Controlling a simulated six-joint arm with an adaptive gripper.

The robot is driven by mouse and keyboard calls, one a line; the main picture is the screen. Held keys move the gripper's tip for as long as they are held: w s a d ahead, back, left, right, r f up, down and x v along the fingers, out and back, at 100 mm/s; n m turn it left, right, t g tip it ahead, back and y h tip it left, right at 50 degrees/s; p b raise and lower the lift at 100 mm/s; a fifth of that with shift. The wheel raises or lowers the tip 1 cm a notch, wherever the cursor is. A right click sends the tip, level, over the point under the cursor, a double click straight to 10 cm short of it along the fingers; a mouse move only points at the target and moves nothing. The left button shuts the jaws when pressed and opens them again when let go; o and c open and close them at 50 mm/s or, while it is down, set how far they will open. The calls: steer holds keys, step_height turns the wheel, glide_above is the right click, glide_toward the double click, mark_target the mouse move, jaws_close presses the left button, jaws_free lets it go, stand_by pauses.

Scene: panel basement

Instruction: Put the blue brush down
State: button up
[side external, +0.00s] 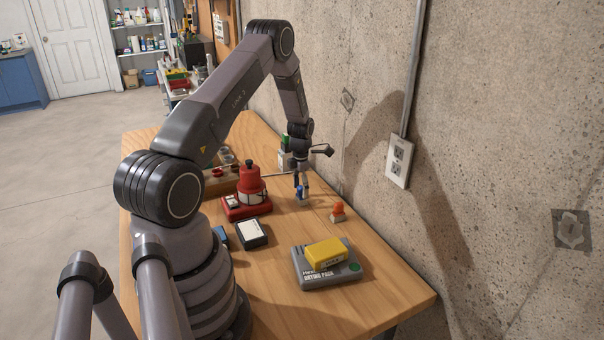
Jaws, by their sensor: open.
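A small blue item, which looks like the blue brush (303,193), stands about upright on the wooden table near the wall. My gripper (302,184) points down right at it. Its jaws are open around or beside the blue item; the view is too small to tell which, or whether they touch it. The fingers partly hide the item's upper part.
The table (290,290) holds a red device (249,187), a black box with a white label (252,234), an orange-topped item (338,211), and a grey pack (345,276) bearing a yellow block (327,252). The concrete wall (480,120) borders the right side.

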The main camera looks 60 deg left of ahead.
mark_target(301, 186)
step_height(301, 186, up, 12)
steer(key=d+r+m+t, duration=0.1)
steer(key=d+r+m, duration=0.9)
steer(key=r, duration=0.4)
steer(key=s+d+r+m+t, duration=0.3)
steer(key=s+d+r+m, duration=0.85)
steer(key=d+m, duration=0.35)
steer(key=s+d+m+t, duration=0.1)
steer(key=s+d+m, duration=0.4)
steer(key=s+m, duration=0.5)
steer(key=shift+r+m+t, duration=0.15)
steer(key=shift+m+t, duration=0.15)
steer(key=shift+m, duration=0.2)
